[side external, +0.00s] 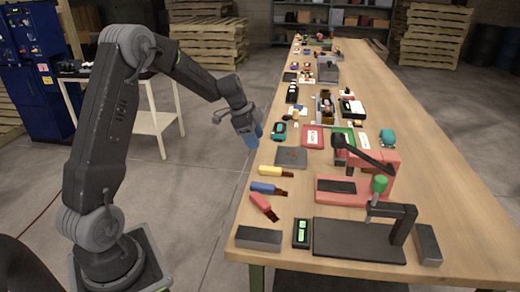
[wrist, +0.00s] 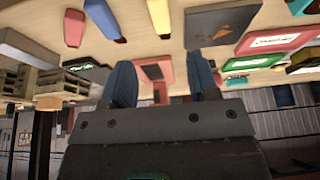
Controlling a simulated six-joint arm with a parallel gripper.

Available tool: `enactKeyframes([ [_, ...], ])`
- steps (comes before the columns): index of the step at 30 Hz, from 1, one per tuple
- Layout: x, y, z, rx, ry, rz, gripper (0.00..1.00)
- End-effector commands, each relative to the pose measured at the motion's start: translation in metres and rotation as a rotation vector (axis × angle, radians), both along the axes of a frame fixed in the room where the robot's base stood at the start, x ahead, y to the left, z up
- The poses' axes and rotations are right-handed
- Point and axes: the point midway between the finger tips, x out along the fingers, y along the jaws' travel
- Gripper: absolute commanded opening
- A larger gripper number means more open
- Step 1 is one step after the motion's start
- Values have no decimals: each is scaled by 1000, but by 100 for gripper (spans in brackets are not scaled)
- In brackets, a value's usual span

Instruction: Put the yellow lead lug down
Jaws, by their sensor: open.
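The yellow lead lug (side external: 271,171) lies on the table near its left edge, its dark end to the right. It also shows at the top of the wrist view (wrist: 159,15), partly cut off by the frame. My gripper (side external: 253,136) has blue fingers and is at the table's left edge, beyond the yellow lug and apart from it. In the wrist view my gripper (wrist: 161,72) has its two fingers spread, with nothing held between them.
A blue lug (side external: 264,187) and a red lug (side external: 261,203) lie nearer the camera than the yellow one. A grey plate (side external: 291,157) lies just beyond it. A red fixture (side external: 350,196) stands to the right. Many small items crowd the table (side external: 455,190) farther back; its right side is clear.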

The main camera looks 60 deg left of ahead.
Motion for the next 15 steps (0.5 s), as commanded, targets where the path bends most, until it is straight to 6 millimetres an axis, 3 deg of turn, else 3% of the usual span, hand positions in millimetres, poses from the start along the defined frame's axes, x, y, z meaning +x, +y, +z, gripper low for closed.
enactKeyframes([
  [5, -6, -8, 19, 6, 3, 16, 55],
  [10, -33, -59, 65, 29, 23, 112, 55],
  [15, -88, -122, 109, 50, 31, 276, 55],
])
